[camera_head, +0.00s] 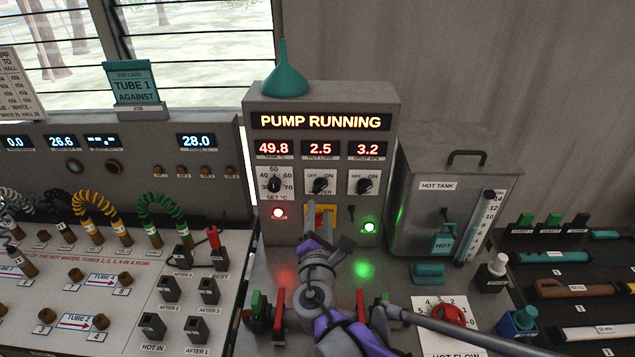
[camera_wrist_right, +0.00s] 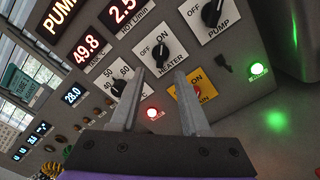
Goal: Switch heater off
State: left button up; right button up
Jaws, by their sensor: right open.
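The heater knob (camera_head: 319,185) is a black rotary switch on a white OFF/ON plate on the grey control box (camera_head: 390,110). Its handle seems to lean toward ON in the head view. It also shows in the right wrist view (camera_wrist_right: 159,52), just beyond the fingertips. My right gripper (camera_wrist_right: 160,88) is open and empty, pointing at the panel below the heater knob, apparently not touching it. In the head view my right gripper (camera_head: 322,232) covers part of the yellow-and-red main switch (camera_head: 325,212). My left gripper is not in view.
The pump knob (camera_head: 365,186) sits right of the heater knob, the temperature dial (camera_head: 274,185) left of it. A red lamp (camera_head: 278,212) and a green lamp (camera_head: 370,227) are lit. The display (camera_head: 320,122) reads PUMP RUNNING. The hot tank (camera_head: 450,205) stands to the right.

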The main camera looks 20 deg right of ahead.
aim_at(320, 190)
jog(key=shift+x, duration=4.65)
jog(key=shift+s, duration=0.1)
grip_shut()
